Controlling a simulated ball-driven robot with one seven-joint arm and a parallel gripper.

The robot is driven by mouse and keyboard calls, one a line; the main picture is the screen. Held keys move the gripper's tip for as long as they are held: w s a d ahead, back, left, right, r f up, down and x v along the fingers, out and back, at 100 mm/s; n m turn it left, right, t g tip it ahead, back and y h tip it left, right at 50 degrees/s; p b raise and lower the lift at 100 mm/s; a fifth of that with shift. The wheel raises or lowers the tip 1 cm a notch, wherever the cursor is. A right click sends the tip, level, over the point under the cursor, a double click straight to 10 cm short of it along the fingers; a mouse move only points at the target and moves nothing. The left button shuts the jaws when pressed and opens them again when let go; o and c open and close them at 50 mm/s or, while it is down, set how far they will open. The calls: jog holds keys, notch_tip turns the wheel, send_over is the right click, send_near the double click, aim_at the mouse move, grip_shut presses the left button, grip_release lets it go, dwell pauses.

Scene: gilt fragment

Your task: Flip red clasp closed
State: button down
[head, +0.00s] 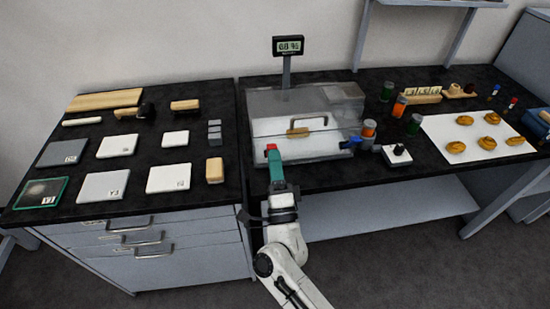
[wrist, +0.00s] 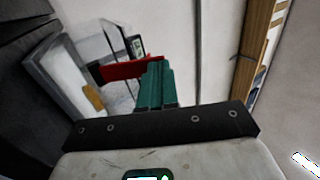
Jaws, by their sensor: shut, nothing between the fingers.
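The red clasp (head: 271,147) is at the case's front left corner; a blue clasp (head: 352,142) is at the right. My gripper (head: 274,158) is shut and empty, its teal fingers right at the red clasp. In the wrist view the red clasp (wrist: 122,71) sticks out sideways to the left of my fingertips (wrist: 156,66), which hide its right end. I cannot tell whether they touch it or whether it is latched.
A display on a post (head: 288,46) rises behind the case. Orange and green jars (head: 399,106) and a small box with a black knob (head: 397,154) stand to the right, near a white sheet (head: 440,125) with golden pieces. Pads and blocks lie on the left cabinet top (head: 130,200).

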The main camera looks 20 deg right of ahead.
aim_at(273, 148)
jog(key=shift+w+d+r+g+p, duration=0.15)
jog(key=shift+w+r+p, duration=0.25)
jog(key=shift+w+r, duration=0.2)
jog(key=shift+w+d+r+g+p, duration=0.15)
jog(key=shift+w+r+p, duration=0.2)
jog(key=shift+w+r, duration=0.25)
jog(key=shift+s+f, duration=0.1)
jog(key=shift+s, duration=0.05)
